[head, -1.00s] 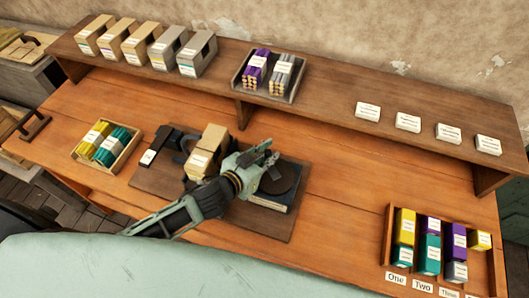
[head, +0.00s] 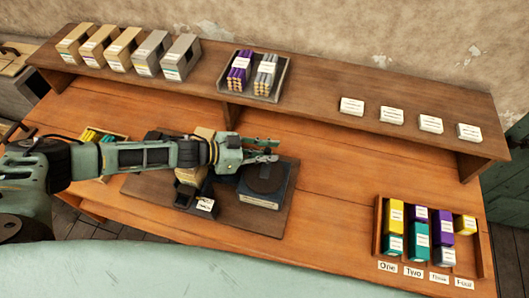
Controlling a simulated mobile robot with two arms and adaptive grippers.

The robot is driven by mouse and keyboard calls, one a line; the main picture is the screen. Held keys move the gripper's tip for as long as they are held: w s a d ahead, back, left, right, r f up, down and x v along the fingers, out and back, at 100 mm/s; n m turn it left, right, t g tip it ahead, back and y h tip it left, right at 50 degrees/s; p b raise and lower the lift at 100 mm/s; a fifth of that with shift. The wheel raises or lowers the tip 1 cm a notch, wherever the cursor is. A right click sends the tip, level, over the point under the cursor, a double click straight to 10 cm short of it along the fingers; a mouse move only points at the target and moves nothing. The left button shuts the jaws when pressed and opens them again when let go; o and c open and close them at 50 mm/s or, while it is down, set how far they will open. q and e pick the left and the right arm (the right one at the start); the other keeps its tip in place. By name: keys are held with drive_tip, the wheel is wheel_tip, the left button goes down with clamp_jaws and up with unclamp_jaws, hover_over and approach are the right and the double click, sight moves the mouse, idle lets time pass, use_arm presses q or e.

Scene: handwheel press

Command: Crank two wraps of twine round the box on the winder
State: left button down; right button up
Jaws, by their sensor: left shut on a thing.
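The winder sits on a dark board (head: 250,222) in the middle of the bench. Its tan box (head: 188,177) stands left of centre, largely covered by my left arm. Right of it is a blue-grey block (head: 262,199) with a white label and a dark round crank disc (head: 265,178) on top. My left gripper (head: 274,150) reaches in from the left over the disc's far edge. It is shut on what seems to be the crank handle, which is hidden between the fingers. I cannot make out any twine on the box. My right gripper is not in view.
A raised shelf (head: 310,104) behind holds several boxes, a tray of bundles (head: 252,88) and white cards. A crate (head: 377,240) of coloured packs stands front right with number cards. Another tray (head: 92,137) is partly behind my arm. The bench right of the board is clear.

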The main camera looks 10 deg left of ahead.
sight(279, 170)
use_arm(q)
drive_tip(key=shift+d+f+m+g+h+b, duration=0.2)
drive_tip(key=shift+d+m+g+h+b, duration=0.15)
drive_tip(key=shift+m+g, duration=0.5)
drive_tip(key=shift+d+f+m+g+h+b, duration=0.15)
drive_tip(key=shift+d+m+g+h+b, duration=0.15)
drive_tip(key=shift+m+g+b, duration=0.6)
drive_tip(key=d+m+g+b, duration=0.1)
drive_tip(key=m+g+b, duration=0.1)
drive_tip(key=g+b, duration=0.1)
drive_tip(key=s+m+g+y+b, duration=0.1)
drive_tip(key=m+g+b, duration=0.2)
drive_tip(key=b, duration=0.1)
drive_tip(key=s+d+m+g+b, duration=0.1)
drive_tip(key=m+g+b, duration=0.2)
drive_tip(key=b, duration=0.1)
drive_tip(key=shift+s+d+f+y+b, duration=0.1)
drive_tip(key=shift+d+f+y+b, duration=0.15)
drive_tip(key=shift+d+b, duration=0.1)
drive_tip(key=shift+s+r+m+g+y+b, duration=0.25)
drive_tip(key=shift+m+g+y+b, duration=0.25)
drive_tip(key=shift+g+b, duration=0.3)
drive_tip(key=c, duration=1.7)
unclamp_jaws()
drive_tip(key=shift+d+r, duration=0.1)
drive_tip(key=shift+o, duration=0.2)
drive_tip(key=shift+w, duration=0.1)
drive_tip(key=shift+r, duration=0.1)
